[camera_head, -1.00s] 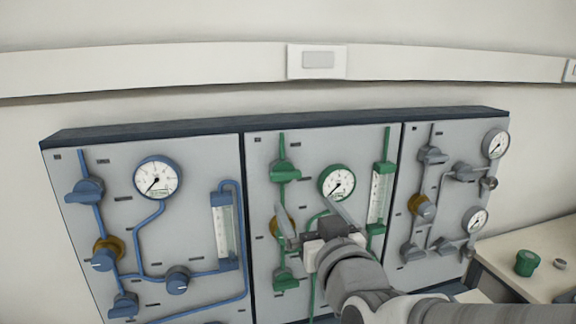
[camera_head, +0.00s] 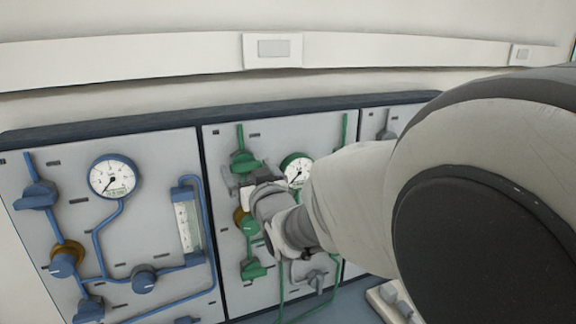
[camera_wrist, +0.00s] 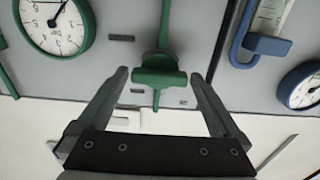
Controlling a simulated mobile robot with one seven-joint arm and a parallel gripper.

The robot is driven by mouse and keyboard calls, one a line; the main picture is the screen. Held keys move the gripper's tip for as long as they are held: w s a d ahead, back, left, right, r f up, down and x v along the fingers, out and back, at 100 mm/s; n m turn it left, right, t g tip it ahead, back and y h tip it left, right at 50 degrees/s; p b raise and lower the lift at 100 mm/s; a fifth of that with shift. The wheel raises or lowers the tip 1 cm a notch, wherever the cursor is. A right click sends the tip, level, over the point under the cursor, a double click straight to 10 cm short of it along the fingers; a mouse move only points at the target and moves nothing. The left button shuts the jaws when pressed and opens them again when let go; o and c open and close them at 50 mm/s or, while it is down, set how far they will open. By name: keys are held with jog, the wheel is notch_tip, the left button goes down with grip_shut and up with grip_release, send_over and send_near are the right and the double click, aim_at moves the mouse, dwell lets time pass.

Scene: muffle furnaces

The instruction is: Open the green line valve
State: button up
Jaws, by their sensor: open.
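The upper green valve (camera_head: 243,161) sits on the green pipe of the middle panel, just above my gripper in the head view. In the wrist view this green valve (camera_wrist: 160,76) has its bar handle crosswise to the pipe. My gripper (camera_wrist: 158,78) is open, its fingertips one on each side of the handle in the picture; I see no clear contact. My gripper (camera_head: 240,184) is close to the panel in the head view. Further down that pipe are a green knob with a brass collar (camera_head: 247,222) and a lower green valve (camera_head: 252,268).
A green-rimmed gauge (camera_head: 297,169) is right of the valve, partly hidden by my arm. The left panel carries blue valves and a blue gauge (camera_head: 112,177). My arm hides most of the right panel. A pale wall rail (camera_head: 150,68) runs above.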

jog(key=shift+x, duration=0.85)
jog(key=c, duration=1.1)
jog(key=shift+c, duration=0.2)
